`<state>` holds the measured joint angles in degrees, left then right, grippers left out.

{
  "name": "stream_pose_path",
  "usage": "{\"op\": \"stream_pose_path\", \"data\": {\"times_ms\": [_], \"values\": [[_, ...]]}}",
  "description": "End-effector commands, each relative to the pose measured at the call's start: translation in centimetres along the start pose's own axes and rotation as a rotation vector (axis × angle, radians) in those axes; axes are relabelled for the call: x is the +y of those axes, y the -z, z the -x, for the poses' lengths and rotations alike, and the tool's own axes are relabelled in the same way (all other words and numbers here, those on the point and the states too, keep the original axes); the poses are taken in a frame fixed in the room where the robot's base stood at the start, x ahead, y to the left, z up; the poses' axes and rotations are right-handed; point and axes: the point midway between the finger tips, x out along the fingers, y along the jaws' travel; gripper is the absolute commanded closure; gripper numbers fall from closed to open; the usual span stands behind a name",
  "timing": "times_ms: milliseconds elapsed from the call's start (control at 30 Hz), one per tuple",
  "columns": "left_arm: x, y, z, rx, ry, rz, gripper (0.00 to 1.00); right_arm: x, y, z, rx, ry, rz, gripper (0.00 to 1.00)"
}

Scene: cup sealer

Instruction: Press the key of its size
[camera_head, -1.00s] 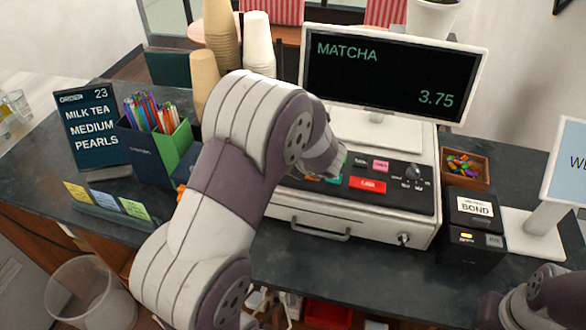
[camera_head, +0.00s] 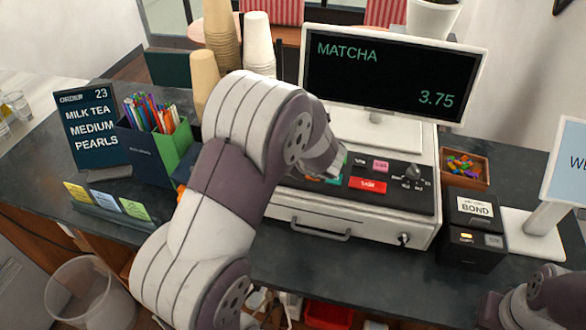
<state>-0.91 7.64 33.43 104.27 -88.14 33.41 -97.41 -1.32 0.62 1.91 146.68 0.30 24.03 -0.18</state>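The order sign (camera_head: 91,132) at the left reads order 23, milk tea, medium, pearls. The register (camera_head: 345,205) stands at the centre with a dark key panel. Its screen (camera_head: 389,72) reads MATCHA 3.75. A red key (camera_head: 368,185), a pink key (camera_head: 381,166) and a dark key (camera_head: 360,161) show on the panel, their lettering too small to read surely. A green key edge (camera_head: 334,180) shows beside my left arm. My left arm reaches over the panel's left part and hides the keys there; its gripper is hidden. Only part of my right arm shows at the lower right, without its gripper.
A pen box (camera_head: 154,148) and coloured cards (camera_head: 106,203) stand at the left. Stacked cups (camera_head: 257,44) are behind my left arm. A small black BOND box (camera_head: 474,228), a wooden tray (camera_head: 464,168) and a tilted display (camera_head: 566,165) stand right of the register.

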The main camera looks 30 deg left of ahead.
Motion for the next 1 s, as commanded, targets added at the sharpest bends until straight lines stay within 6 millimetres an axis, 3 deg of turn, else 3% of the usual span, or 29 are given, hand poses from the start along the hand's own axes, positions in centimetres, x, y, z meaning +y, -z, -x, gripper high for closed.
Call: {"op": "stream_pose_path", "data": {"times_ms": [1000], "values": [[-0.46, 0.47, -0.63, 0.000, 0.000, 0.000, 1.00, 0.00, -0.08, -0.69, 0.000, 0.000, 0.000, 1.00]]}}
